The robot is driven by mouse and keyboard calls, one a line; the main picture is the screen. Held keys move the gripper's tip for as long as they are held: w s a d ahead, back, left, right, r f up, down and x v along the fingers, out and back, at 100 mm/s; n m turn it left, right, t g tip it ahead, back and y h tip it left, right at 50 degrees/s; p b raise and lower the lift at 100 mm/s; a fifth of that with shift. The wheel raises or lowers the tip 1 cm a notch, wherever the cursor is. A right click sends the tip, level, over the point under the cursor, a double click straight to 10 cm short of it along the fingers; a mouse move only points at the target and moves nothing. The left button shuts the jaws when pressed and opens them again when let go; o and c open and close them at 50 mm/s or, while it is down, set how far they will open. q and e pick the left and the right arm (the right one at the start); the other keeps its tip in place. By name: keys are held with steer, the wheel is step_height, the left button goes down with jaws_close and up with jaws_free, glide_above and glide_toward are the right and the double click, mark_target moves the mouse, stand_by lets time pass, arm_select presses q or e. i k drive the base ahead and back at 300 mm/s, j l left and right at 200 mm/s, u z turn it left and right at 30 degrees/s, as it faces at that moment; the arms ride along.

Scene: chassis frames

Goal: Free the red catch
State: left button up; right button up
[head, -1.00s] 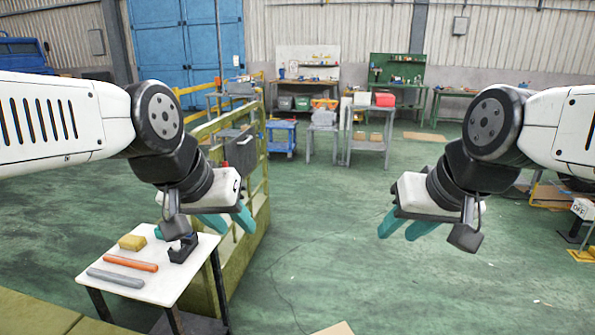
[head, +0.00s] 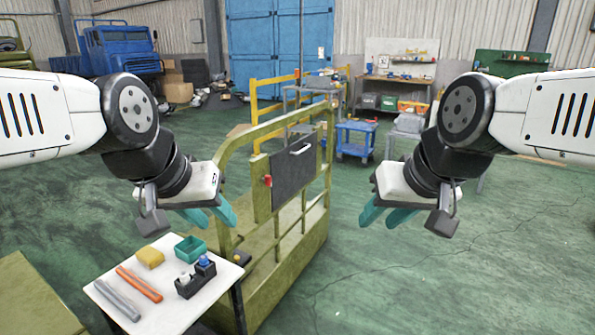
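A small red catch (head: 267,181) sits on the left edge of a dark panel (head: 293,170) with a light handle. The panel is mounted on an olive-yellow railed frame (head: 262,225) in the middle of the head view. My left gripper (head: 222,212) shows its teal fingers apart and empty, left of the catch and in front of the frame. My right gripper (head: 380,212) has its teal fingers apart and empty, right of the frame over the open floor. Neither gripper touches the catch in the picture.
A white table (head: 150,310) at lower left holds a yellow sponge (head: 150,257), a green bin (head: 190,248), a black tape dispenser (head: 194,283), and orange and grey bars. A blue cart (head: 355,140) and workbenches stand behind. Green floor at right is clear.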

mark_target(268, 180)
steer(key=i, duration=0.95)
steer(key=k+l+u, duration=0.25)
steer(key=k+l, duration=0.25)
steer(key=l, duration=0.25)
steer(key=k+l+u, duration=0.25)
steer(key=k+l, duration=0.25)
steer(key=l, duration=0.2)
steer(key=i+j+u, duration=0.1)
steer(key=u, duration=0.3)
steer(key=i+u, duration=0.45)
steer(key=k, duration=0.15)
